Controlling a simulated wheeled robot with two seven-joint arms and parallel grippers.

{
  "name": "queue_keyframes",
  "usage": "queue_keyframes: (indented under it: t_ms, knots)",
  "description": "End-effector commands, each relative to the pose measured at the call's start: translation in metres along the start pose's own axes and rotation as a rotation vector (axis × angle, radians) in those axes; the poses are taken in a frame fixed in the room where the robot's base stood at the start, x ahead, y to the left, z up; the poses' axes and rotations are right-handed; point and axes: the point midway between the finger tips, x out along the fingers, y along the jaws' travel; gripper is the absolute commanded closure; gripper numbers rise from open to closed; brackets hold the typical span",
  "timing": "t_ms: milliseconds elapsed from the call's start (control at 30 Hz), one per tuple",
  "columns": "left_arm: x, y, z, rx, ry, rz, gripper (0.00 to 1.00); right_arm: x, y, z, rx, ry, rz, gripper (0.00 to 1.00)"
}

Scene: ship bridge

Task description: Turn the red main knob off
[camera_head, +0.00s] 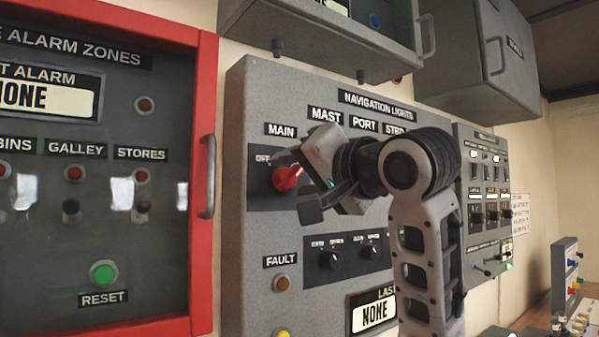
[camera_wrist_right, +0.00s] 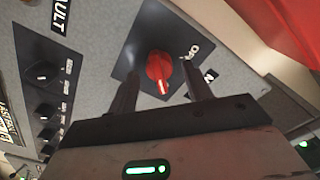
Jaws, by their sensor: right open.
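The red main knob (camera_head: 287,178) sits on a dark plate under the MAIN label on the grey navigation lights panel (camera_head: 255,225). Its handle points to the upper right in the head view, away from the OFF mark at the plate's upper left. In the right wrist view the knob (camera_wrist_right: 158,67) shows a pale pointer mark facing my gripper. My right gripper (camera_head: 291,184) is open at the knob, partly covering its plate. In the wrist view its two dark fingers (camera_wrist_right: 160,76) stand on either side of the knob, with visible gaps. My left gripper is out of view.
Two small black knobs (camera_head: 331,260) and an amber fault lamp (camera_head: 282,284) are lower on the panel. A red-framed alarm cabinet (camera_head: 204,90) with a handle (camera_head: 207,176) stands close at left. Grey boxes (camera_head: 322,42) overhang above.

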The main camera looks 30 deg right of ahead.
Motion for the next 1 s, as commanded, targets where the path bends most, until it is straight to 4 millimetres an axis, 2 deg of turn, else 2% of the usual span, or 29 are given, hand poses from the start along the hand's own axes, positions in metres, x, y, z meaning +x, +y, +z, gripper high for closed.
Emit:
queue_keyframes:
  t_ms: [100, 267, 667, 1000]
  knots:
    - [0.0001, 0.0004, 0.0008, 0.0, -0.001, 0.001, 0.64, -0.0001, 0.0001, 0.0002, 0.0, 0.0, 0.0, 0.5]
    - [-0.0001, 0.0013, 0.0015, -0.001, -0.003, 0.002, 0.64, -0.0003, 0.0, 0.0002, 0.0, 0.0, 0.0, 0.93]
    - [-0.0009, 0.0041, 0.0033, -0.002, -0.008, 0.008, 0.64, -0.0006, 0.0, -0.0003, -0.055, 0.001, 0.001, 0.93]
    - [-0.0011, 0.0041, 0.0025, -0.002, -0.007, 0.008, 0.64, -0.0006, -0.0007, -0.0002, -0.3, 0.001, 0.002, 0.93]
